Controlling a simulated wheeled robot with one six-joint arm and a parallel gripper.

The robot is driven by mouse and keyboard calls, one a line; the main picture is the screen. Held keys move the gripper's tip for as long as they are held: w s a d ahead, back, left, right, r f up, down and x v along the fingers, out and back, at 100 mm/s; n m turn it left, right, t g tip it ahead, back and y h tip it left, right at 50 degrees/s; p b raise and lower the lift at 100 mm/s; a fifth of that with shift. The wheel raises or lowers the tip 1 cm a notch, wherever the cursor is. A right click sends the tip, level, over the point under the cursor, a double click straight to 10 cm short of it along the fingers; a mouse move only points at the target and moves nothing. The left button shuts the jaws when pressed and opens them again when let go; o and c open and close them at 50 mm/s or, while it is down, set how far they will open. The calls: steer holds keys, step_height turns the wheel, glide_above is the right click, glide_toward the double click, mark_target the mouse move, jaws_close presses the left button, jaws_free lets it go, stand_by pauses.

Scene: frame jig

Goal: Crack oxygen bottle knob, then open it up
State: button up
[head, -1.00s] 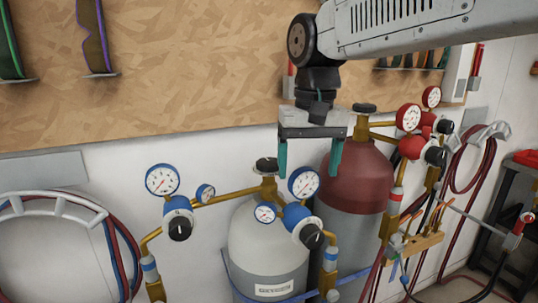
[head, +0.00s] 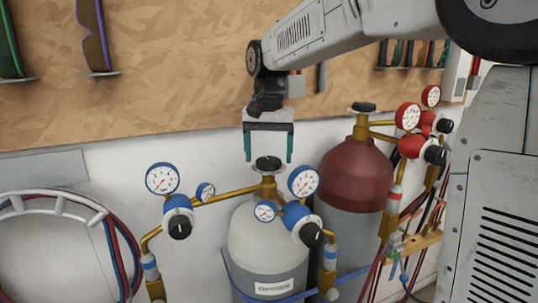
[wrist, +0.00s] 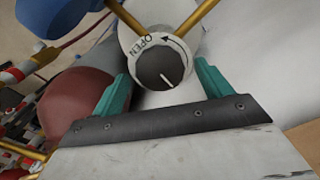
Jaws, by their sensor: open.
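The oxygen bottle (head: 268,240) is a grey cylinder with a white shoulder and a label, standing at the lower centre of the head view. Its black knob (head: 268,163) sits on top of the brass valve. In the wrist view the knob (wrist: 157,69) has a white pointer line and sits over a white disc marked OPEN with a curved arrow. My gripper (head: 268,161) is open, its teal fingertips pointing down on either side of the knob and close above it in the head view.
Blue-rimmed gauges (head: 303,181) and blue regulators flank the knob on brass pipes. A dark red bottle (head: 356,178) with its own black knob and red gauges stands to the right. The chipboard wall (head: 180,70) is behind. Hoses hang at left.

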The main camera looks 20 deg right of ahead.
steer(key=shift+f, duration=0.5)
steer(key=c, duration=1)
steer(key=shift+n, duration=2.8)
steer(key=o, duration=1)
